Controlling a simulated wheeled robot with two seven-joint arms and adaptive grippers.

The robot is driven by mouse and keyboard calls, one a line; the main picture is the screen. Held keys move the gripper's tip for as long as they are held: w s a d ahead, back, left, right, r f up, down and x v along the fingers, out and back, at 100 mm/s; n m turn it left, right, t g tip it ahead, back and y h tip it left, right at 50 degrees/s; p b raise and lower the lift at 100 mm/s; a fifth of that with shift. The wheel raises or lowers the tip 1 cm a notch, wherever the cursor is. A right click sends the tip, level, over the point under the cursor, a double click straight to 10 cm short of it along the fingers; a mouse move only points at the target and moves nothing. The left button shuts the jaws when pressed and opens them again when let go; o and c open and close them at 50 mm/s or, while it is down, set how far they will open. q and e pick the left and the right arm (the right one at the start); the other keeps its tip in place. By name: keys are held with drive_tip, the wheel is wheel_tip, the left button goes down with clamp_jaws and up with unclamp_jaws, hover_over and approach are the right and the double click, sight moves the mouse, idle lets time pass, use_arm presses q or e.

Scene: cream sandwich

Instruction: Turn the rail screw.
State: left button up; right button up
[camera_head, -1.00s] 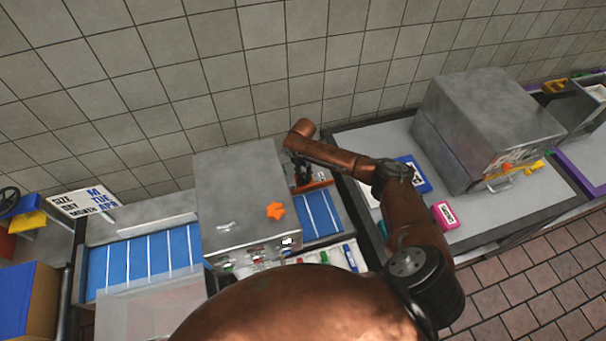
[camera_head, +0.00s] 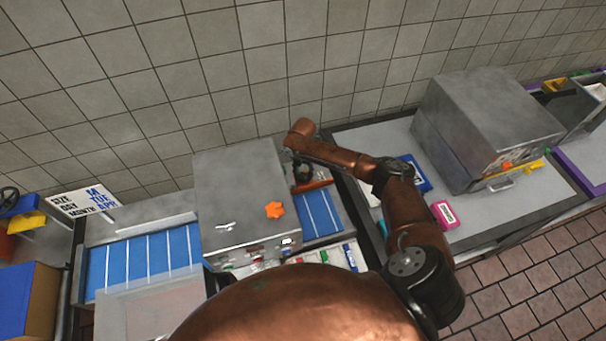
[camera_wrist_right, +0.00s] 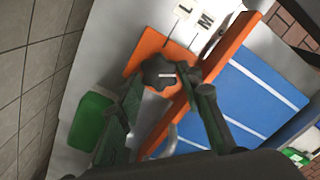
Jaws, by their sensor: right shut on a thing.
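The rail screw (camera_wrist_right: 158,72) is a black lobed knob with a light mark on top, on an orange block beside a long orange rail (camera_wrist_right: 222,62). In the right wrist view it sits between the fingertips of my right gripper (camera_wrist_right: 160,88), which is shut on it. In the head view the right gripper (camera_head: 303,173) is small and dark, behind the grey machine (camera_head: 240,190) and above the orange rail (camera_head: 312,187); the knob cannot be made out there. My left gripper is not in view.
A blue belt with white lines (camera_wrist_right: 262,98) runs beside the rail. A green block (camera_wrist_right: 90,122) is near the left finger. The tiled wall (camera_wrist_right: 25,90) is close by. In the head view, a second grey machine (camera_head: 480,120) stands to the right, with a pink box (camera_head: 444,214) before it.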

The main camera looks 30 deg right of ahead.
sight(303, 177)
drive_tip(key=shift+r, duration=0.1)
drive_tip(key=o, duration=1.2)
drive_tip(key=shift+c, duration=0.2)
wheel_tip(303, 177, up, 12)
